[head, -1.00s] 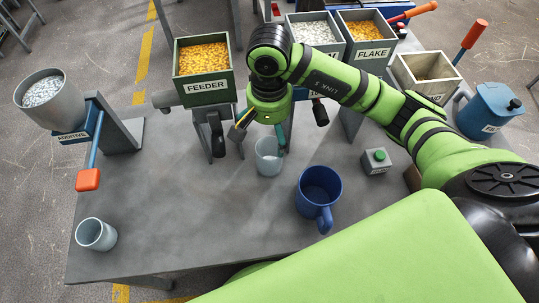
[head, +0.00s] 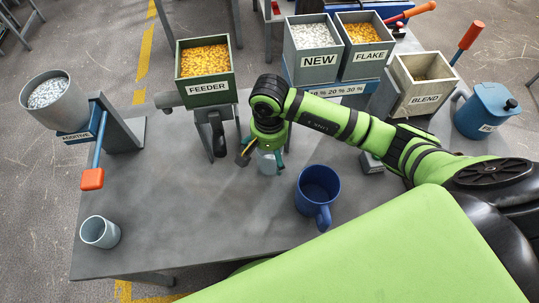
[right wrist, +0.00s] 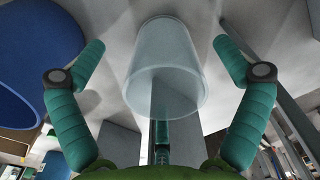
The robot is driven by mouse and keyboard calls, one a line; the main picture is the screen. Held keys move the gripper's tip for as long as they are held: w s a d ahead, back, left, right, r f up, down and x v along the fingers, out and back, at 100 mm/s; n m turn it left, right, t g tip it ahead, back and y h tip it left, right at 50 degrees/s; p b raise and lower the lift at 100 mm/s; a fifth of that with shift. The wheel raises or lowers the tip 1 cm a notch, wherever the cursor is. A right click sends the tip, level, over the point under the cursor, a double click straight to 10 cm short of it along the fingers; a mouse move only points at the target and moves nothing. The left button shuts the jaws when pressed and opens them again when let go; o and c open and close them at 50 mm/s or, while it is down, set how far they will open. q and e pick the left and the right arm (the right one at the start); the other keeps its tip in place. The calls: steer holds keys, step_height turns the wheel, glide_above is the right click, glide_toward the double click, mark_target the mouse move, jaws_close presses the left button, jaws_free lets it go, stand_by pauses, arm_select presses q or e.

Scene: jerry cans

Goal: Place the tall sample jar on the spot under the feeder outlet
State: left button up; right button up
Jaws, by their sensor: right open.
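The translucent pale jar (head: 267,164) stands upright on the grey table, right of the feeder (head: 208,92); I take it for the tall sample jar. My right gripper (head: 261,159) is low over it and partly hides it. In the right wrist view the jar (right wrist: 165,70) is between the spread teal fingers of the right gripper (right wrist: 160,48), with gaps on both sides, so the gripper is open. The feeder's outlet (head: 217,140) hangs below its box of yellow pellets. No marked spot is distinguishable beneath it. My left gripper is not in view.
A blue mug (head: 318,188) stands close to the right of the jar. A smaller grey-blue cup (head: 100,232) is at the left front. The additive hopper (head: 50,95) with its orange-ended lever is at the left. The front middle of the table is clear.

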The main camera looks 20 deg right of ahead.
steer(key=c, duration=1.3)
steer(key=shift+c, duration=0.3)
step_height(320, 180, up, 15)
steer(key=s+d+n+b, duration=0.1)
steer(key=n, duration=0.4)
steer(key=shift+s+d+r+n, duration=0.15)
steer(key=shift+s+d+n, duration=0.2)
steer(key=shift+n, duration=0.05)
